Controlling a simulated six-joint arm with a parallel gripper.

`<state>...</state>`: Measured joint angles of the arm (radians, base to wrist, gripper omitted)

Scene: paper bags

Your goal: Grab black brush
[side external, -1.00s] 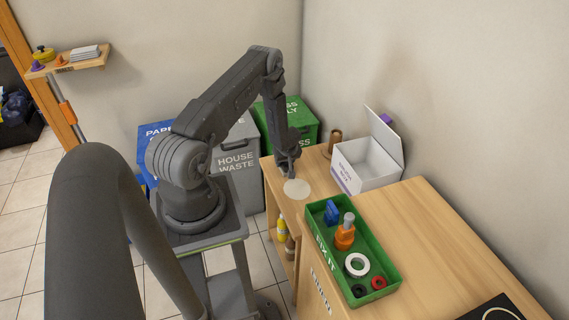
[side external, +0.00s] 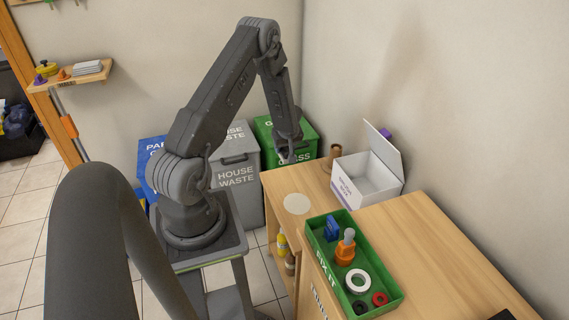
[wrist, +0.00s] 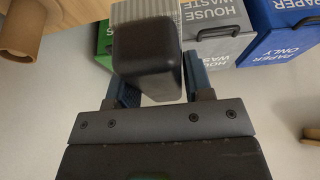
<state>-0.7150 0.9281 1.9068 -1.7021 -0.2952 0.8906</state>
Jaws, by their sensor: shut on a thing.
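The black brush (wrist: 148,48) fills the upper middle of the wrist view. It has a dark rounded block, with a pale ribbed part behind it at the top edge. My gripper (wrist: 160,78) is shut on the brush, with a blue-grey finger on each side of it. In the side view my gripper (side external: 286,157) is in the air above the far left end of the wooden counter (side external: 275,183), in front of the green bin. The brush is too small and dark to make out there.
A white open box (side external: 366,178) and a brown cylinder (side external: 334,152) stand on the counter. A pale round disc (side external: 297,204) lies near its left edge. A green FIX IT tray (side external: 318,250) holds several items. Grey (side external: 236,180), blue and green (side external: 312,133) bins stand behind.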

